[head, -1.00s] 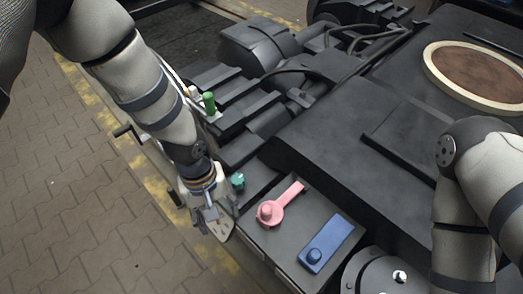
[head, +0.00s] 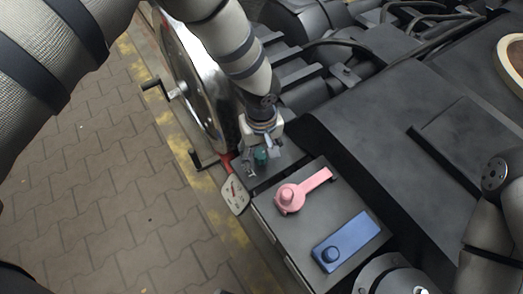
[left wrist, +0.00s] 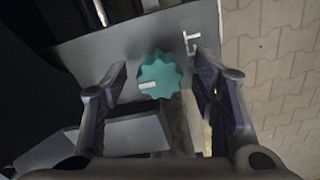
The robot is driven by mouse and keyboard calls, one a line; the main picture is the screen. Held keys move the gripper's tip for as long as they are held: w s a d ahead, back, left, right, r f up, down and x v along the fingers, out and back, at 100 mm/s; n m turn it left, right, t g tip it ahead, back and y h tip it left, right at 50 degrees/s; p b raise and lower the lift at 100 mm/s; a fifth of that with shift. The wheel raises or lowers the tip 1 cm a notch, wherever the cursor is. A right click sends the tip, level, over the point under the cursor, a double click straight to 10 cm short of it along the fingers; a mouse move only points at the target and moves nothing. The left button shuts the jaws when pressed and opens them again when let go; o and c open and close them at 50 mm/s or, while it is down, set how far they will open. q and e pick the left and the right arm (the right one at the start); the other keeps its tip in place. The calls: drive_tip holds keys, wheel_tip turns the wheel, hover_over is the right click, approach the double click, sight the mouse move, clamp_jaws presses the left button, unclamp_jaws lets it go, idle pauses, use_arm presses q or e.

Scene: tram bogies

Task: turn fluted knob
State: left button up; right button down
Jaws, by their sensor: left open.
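The fluted knob (head: 261,157) is teal and sits on a dark panel, partly hidden by the left gripper in the head view. In the left wrist view the knob (left wrist: 160,82) shows its scalloped rim and a short white mark at its lower left. My left gripper (head: 261,153) is over the knob. In the left wrist view its two fingers (left wrist: 160,72) are open, one on each side of the knob, with gaps on both sides. I cannot tell how far the fingertips reach down past it. My right gripper is out of view.
A pink lever (head: 289,197) and a blue block with a round button (head: 346,241) lie on the grey box to the right. Paving lies beyond.

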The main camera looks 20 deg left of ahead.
use_arm(q)
drive_tip(key=shift+c, duration=0.3)
drive_tip(key=c, duration=1.1)
drive_tip(key=shift+r+m, duration=0.1)
drive_tip(key=shift+m, duration=0.2)
